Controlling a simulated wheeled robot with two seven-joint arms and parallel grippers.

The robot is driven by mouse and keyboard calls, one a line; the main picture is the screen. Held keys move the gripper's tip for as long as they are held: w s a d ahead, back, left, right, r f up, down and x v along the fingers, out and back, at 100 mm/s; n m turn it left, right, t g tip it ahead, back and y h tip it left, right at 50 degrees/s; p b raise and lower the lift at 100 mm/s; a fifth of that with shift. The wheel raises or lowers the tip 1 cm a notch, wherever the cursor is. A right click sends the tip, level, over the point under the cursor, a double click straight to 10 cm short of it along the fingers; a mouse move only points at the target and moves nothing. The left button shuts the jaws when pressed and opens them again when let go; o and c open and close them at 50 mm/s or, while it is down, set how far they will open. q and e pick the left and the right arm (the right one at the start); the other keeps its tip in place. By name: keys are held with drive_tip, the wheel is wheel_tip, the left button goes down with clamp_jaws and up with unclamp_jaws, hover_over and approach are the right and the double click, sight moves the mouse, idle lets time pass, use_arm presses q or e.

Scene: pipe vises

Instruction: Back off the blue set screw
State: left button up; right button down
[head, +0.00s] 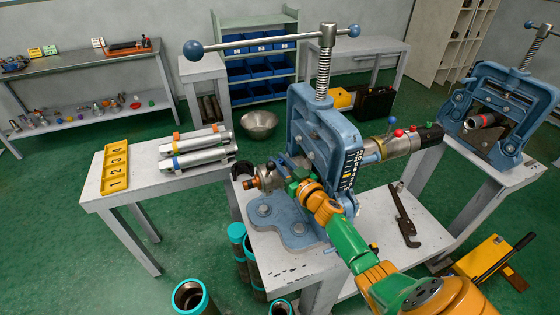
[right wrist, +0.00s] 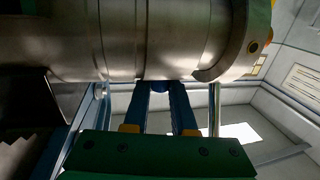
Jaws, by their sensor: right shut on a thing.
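My right gripper (head: 283,163) reaches in from the lower right to the near-left side of the middle blue vise (head: 318,135). In the right wrist view its fingers (right wrist: 160,105) close in on a small blue screw head (right wrist: 160,86), the blue set screw, under a silver cylindrical body (right wrist: 125,40). The gripper is shut on it. In the head view the gripper hides the screw. A silver pipe fitting (head: 262,178) sticks out of the vise's left side. On the right side a silver cylinder (head: 400,146) carries red and blue knobs. My left gripper is not in view.
A second blue vise (head: 505,100) stands on a table at right. A wrench (head: 403,215) lies on the middle table. Silver pipes (head: 195,155) and a yellow numbered tray (head: 115,165) lie on the left table. Teal-rimmed pipes (head: 190,297) stand on the floor below.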

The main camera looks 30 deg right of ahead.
drive_tip(key=c, duration=1)
unclamp_jaws()
drive_tip(key=shift+f, duration=0.1)
drive_tip(key=s, duration=0.7)
drive_tip(key=shift+p, duration=0.45)
